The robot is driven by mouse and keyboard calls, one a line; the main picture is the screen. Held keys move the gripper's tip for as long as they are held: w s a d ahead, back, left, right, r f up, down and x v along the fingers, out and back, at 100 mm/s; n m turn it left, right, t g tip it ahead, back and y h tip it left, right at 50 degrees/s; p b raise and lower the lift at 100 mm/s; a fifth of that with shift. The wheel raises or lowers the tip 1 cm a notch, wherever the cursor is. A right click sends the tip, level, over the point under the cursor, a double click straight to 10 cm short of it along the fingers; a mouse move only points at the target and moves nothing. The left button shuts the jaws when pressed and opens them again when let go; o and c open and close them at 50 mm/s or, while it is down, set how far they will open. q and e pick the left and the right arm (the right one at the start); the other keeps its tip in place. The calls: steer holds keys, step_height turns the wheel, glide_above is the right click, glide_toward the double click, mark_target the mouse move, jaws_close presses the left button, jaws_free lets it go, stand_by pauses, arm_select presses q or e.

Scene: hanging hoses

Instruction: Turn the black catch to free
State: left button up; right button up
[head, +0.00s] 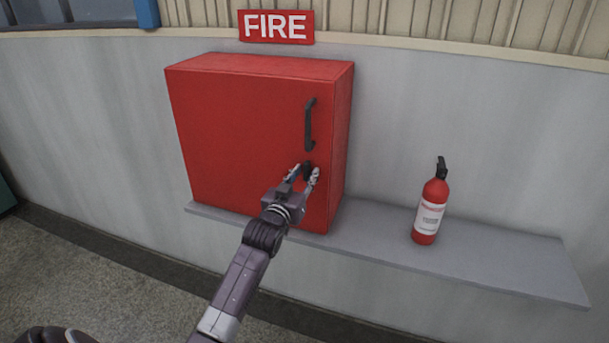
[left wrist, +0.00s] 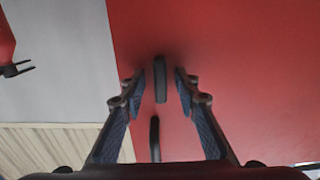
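The red cabinet (head: 240,140) stands shut on a grey ledge, with a black bar handle (head: 309,125) on its door. The small black catch (head: 307,171) is below the handle, partly covered by my left gripper (head: 304,174) in the head view. In the left wrist view the catch (left wrist: 160,80) is a dark upright bar between the two fingertips, with a visible gap on each side. My left gripper is open around it, holding nothing. The handle (left wrist: 155,138) lies lower in that view. My right gripper is not in view.
A red fire extinguisher (head: 431,212) stands on the ledge (head: 490,262) right of the cabinet. A FIRE sign (head: 276,26) is on the wall above. The ledge's right end is clear.

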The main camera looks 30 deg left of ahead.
arm_select(q)
steer(key=shift+s, duration=0.1)
steer(key=v, duration=1.1)
steer(key=shift+s, duration=0.4)
steer(key=shift+d+f, duration=0.1)
